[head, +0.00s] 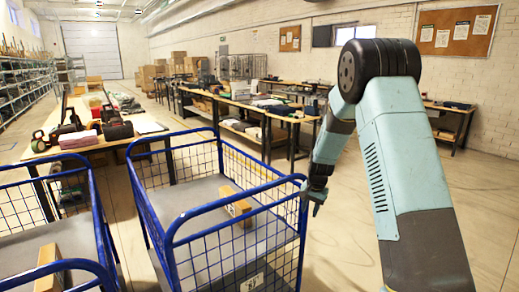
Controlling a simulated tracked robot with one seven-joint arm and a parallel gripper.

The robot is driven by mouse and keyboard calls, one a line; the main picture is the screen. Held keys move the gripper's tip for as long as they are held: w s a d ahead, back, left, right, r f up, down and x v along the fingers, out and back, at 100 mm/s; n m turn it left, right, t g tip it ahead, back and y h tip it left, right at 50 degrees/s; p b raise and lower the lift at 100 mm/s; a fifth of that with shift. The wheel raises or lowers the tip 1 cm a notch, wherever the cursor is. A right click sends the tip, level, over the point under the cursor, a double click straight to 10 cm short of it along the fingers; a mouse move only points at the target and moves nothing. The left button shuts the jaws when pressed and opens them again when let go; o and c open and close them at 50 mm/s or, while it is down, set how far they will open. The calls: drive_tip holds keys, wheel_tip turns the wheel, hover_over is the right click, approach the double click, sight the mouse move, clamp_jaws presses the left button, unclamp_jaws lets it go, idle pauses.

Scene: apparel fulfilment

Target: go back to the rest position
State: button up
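My gripper (316,199) hangs at the end of my arm, just right of the near right corner of a blue-framed cart (236,211). It points downward and is small in the head view. I see nothing held in it, but I cannot tell whether its fingers are apart or closed. My arm rises on the right side of the view and bends over at a dark joint at the top.
A wooden-looking block (235,203) lies inside the right cart. A second blue cart (72,239) at the left holds a similar block (48,265). A table (112,142) with tools stands behind. Floor right of the cart (338,245) is clear.

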drive_tip(key=s+d+r+n+t, duration=0.1)
drive_tip(key=s+r+n, duration=0.1)
drive_tip(key=s+r, duration=0.8)
drive_tip(key=s+d+r+n+t, duration=0.1)
drive_tip(key=s+r, duration=0.6)
drive_tip(key=r, duration=0.6)
drive_tip(key=s+d+r+n+t, duration=0.1)
drive_tip(key=s+r, duration=0.2)
drive_tip(key=s, duration=0.9)
drive_tip(key=s+d+r+n, duration=0.1)
drive_tip(key=s+r, duration=0.3)
drive_tip(key=s, duration=0.8)
drive_tip(key=shift+s+n+t+h, duration=0.2)
drive_tip(key=shift+n+t+h, duration=0.2)
drive_tip(key=shift+n, duration=0.2)
